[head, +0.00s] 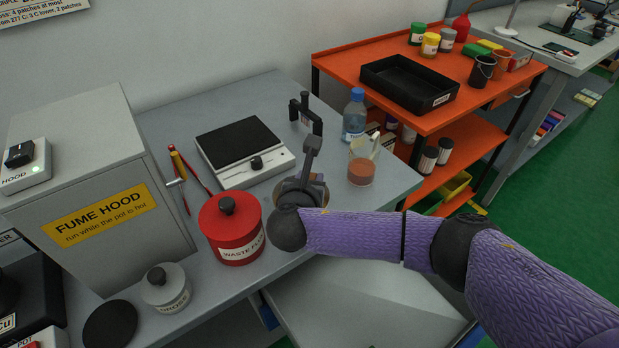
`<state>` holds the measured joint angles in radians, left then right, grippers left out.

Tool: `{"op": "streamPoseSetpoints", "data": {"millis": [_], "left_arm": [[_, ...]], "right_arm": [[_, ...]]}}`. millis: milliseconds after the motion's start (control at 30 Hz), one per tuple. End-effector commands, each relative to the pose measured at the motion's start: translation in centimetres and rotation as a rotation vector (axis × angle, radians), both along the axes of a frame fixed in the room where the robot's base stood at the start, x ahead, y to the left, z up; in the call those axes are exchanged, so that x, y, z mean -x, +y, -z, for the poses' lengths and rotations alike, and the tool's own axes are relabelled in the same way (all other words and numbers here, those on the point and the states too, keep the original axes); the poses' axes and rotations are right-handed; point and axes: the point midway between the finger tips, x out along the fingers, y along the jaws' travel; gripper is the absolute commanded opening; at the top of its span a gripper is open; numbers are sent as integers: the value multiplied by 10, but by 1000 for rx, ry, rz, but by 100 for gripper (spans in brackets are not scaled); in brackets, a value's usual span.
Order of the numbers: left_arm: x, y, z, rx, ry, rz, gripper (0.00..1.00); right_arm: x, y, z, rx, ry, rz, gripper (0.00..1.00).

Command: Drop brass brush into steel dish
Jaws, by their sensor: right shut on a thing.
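My right gripper (305,117) is at the end of the purple arm, above the grey bench behind the red waste can. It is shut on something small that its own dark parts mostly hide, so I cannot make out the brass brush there. A round tan-and-grey thing (319,188) sits on the bench under my right wrist, mostly covered. I cannot tell whether it is the steel dish. My left gripper is not in view.
The red waste can (230,236), a white hotplate-like device (263,174), a blue-capped bottle (354,122) and a beaker of orange-brown stuff (361,170) stand close around. A grey fume hood (70,185) is at left; an orange cart with a black tray (392,83) is at right.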

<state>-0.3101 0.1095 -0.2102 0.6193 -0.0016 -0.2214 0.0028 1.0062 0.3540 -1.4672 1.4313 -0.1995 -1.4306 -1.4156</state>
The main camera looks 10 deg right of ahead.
Motion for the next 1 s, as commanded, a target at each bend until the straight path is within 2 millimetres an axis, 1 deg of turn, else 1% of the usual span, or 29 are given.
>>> {"op": "streamPoseSetpoints", "data": {"millis": [33,200,267,300,367,400,500,700,767,867,1000], "left_arm": [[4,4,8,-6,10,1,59],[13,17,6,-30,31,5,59],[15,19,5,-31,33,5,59],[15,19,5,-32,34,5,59],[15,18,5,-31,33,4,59],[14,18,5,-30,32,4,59],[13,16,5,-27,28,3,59],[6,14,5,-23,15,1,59],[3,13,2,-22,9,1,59],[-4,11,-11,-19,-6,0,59],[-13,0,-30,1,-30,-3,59]], "right_arm": [[0,0,8,0,1,0,0],[0,0,5,0,-1,1,0],[0,0,5,0,-1,1,0],[0,0,4,0,-1,1,39],[0,0,4,0,-1,1,52],[0,0,5,0,-1,1,61],[0,0,5,0,-1,1,78],[0,0,5,0,0,1,78],[3,1,2,0,0,1,78],[19,8,-9,-2,-1,-2,78],[51,22,-25,-3,0,-1,78]]}}
